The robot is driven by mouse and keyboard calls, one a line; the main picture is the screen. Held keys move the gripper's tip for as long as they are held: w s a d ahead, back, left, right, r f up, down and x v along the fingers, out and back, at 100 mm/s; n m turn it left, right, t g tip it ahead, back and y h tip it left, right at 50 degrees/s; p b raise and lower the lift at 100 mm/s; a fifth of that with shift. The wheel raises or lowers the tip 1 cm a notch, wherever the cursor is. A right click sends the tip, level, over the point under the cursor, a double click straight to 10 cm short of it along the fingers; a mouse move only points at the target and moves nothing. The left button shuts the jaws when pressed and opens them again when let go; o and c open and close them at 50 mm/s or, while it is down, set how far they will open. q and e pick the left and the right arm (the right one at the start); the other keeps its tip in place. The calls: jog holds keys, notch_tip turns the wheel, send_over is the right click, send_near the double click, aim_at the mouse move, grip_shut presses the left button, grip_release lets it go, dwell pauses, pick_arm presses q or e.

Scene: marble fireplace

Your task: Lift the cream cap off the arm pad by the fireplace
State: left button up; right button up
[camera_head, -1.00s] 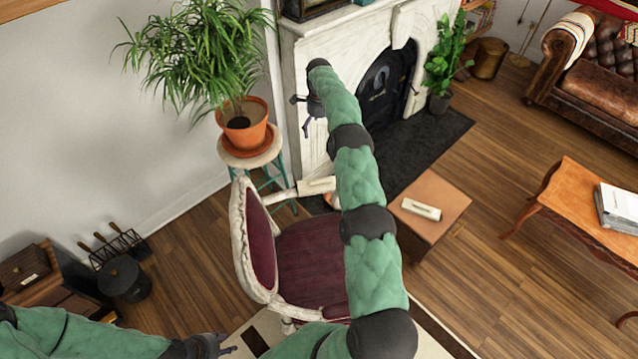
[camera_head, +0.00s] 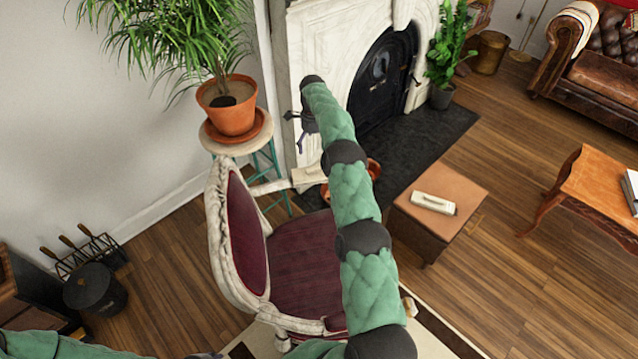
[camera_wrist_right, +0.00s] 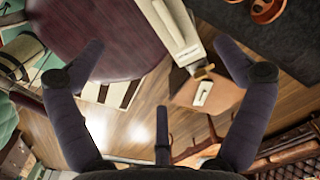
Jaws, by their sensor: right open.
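The cream cap (camera_head: 309,174) is a pale block at the front end of the chair's far arm, by the fireplace. In the right wrist view the cap (camera_wrist_right: 172,28) is long, with small lettering near its lower end. The arm pad under it is hidden or cannot be told apart. My right gripper (camera_head: 296,130) is above the cap in the head picture. In the right wrist view my right gripper (camera_wrist_right: 159,45) is open, its fingers spread wide and empty, with the cap beyond and between them. My left gripper (camera_head: 203,355) is barely visible at the bottom edge.
The chair's burgundy seat (camera_head: 303,262) lies below my right arm. A brown leather stool (camera_head: 470,199) carries another cream block (camera_head: 433,203). The white fireplace (camera_head: 320,50) stands behind the gripper. A potted plant (camera_head: 229,112) stands at left.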

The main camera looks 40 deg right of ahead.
notch_tip(320, 180, down, 6)
jog(key=b, duration=0.6)
send_over(315, 174)
notch_tip(315, 174, down, 5)
jog(key=shift+w+f, duration=0.15)
jog(key=shift+f+b, duration=1.4)
jog(key=shift+f, duration=1.2)
pick_arm(q)
notch_tip(315, 174, down, 10)
pick_arm(e)
jog(key=shift+s+r, duration=0.1)
jog(key=shift+s, duration=0.1)
jog(key=c, duration=0.9)
